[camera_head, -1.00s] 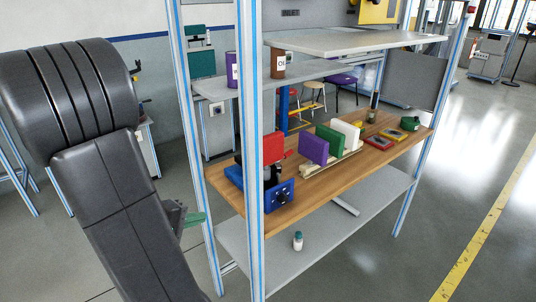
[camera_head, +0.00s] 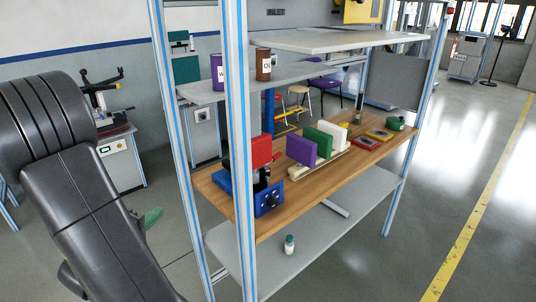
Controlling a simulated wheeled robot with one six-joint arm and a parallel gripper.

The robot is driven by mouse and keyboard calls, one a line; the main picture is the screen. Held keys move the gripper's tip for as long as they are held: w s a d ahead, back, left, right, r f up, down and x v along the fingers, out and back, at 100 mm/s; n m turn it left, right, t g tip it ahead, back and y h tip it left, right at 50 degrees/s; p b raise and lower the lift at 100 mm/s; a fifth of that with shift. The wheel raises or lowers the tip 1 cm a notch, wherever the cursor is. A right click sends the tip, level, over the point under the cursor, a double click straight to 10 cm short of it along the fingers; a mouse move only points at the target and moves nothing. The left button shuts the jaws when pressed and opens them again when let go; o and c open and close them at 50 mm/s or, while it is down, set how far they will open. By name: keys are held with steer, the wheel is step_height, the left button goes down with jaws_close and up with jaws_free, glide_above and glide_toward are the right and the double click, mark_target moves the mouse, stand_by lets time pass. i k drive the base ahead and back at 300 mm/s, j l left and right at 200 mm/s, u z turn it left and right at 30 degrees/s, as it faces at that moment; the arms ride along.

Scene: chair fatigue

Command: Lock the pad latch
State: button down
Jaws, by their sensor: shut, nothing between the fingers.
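No pad latch can be made out with certainty at this size. On the wooden bench top stands a blue fixture (camera_head: 268,200) with black knobs on its front face. A red block (camera_head: 261,150) stands upright above it, with a small red part (camera_head: 276,158) at its right side that is too small to name. My gripper cannot be made out; the dark arm at the left covers that area. A small green piece (camera_head: 153,217) shows beside the arm's right edge, and what it belongs to is hidden.
Purple (camera_head: 301,150), green (camera_head: 319,142) and white (camera_head: 335,135) pads stand in a rack on the bench (camera_head: 285,217). Red-yellow boxes (camera_head: 363,142) lie further right. The frame's near post (camera_head: 237,160) stands before the bench. A small bottle (camera_head: 290,244) is on the lower shelf. Floor at right is clear.

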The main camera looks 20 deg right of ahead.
mark_target(277, 155)
steer(key=i+j+z, duration=0.25)
steer(key=z, duration=0.25)
steer(key=i+j+z, duration=0.35)
steer(key=z, duration=0.15)
steer(key=i+j+z, duration=0.2)
steer(key=j+z, duration=0.3)
steer(key=i+j+z, duration=0.1)
steer(key=j+z, duration=0.35)
